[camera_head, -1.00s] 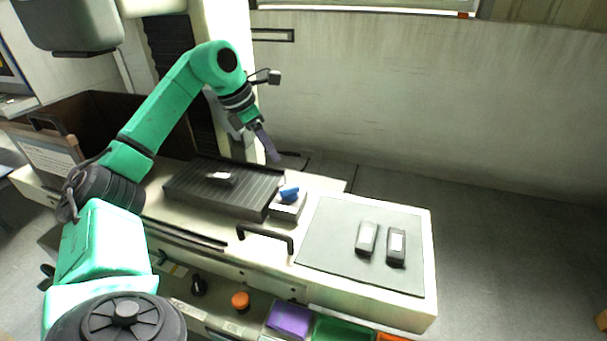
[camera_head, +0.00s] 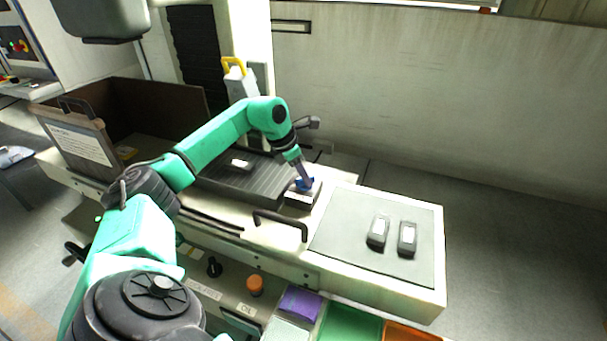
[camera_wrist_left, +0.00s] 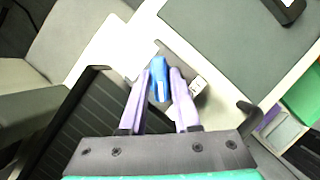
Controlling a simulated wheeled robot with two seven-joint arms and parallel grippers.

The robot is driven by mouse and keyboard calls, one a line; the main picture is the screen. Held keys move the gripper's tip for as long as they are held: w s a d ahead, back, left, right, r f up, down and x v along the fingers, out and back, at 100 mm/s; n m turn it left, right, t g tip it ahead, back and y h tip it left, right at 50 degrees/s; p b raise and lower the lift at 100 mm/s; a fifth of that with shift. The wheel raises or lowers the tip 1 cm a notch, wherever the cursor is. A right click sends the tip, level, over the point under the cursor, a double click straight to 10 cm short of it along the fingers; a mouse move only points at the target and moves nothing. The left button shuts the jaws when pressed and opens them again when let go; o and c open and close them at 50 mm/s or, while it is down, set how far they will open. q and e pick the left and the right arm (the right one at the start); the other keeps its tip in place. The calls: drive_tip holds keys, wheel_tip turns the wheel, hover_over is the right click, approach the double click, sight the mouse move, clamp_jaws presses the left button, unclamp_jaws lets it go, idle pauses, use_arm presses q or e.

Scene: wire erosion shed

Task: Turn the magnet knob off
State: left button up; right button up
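The blue magnet knob (camera_head: 304,184) sits on a small block (camera_head: 298,200) at the right end of the dark ribbed plate (camera_head: 262,186). My left gripper (camera_head: 305,180) points down at the knob and partly hides it in the head view. In the left wrist view the blue knob (camera_wrist_left: 158,80) lies between the two purple fingers of my left gripper (camera_wrist_left: 164,72). The fingers are apart, with the knob closer to the left finger; a narrow gap shows at the right finger. Firm contact cannot be seen. My right gripper is out of view.
A black bar handle (camera_head: 281,224) stands just in front of the knob block. A grey mat (camera_head: 345,222) to the right carries two small dark devices (camera_head: 378,230). An orange knob (camera_head: 255,284) and coloured bins (camera_head: 350,325) are at the front.

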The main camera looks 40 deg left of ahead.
use_arm(q)
clamp_jaws()
drive_tip(key=shift+r+n, duration=0.1)
drive_tip(key=shift+n, duration=0.4)
drive_tip(key=n+y, duration=0.1)
drive_tip(key=n, duration=0.1)
drive_tip(key=n+p, duration=0.1)
drive_tip(key=shift+d+r+n+t+y, duration=0.1)
drive_tip(key=shift+n+t+y, duration=0.2)
drive_tip(key=shift+n+y, duration=0.1)
drive_tip(key=n+y, duration=0.1)
drive_tip(key=n, duration=0.2)
drive_tip(key=shift+d+n+p, duration=0.1)
drive_tip(key=shift+n+p, duration=0.2)
drive_tip(key=shift+p, duration=0.05)
drive_tip(key=n+g+y, duration=0.1)
drive_tip(key=n+y, duration=0.1)
drive_tip(key=n, duration=0.2)
drive_tip(key=shift+w+n, duration=0.1)
drive_tip(key=shift+n, duration=0.2)
drive_tip(key=n, duration=0.2)
drive_tip(key=n+g+y, duration=0.1)
drive_tip(key=n, duration=0.1)
drive_tip(key=shift+d+n+g, duration=0.1)
drive_tip(key=shift+n+g, duration=0.2)
drive_tip(key=shift+n, duration=0.1)
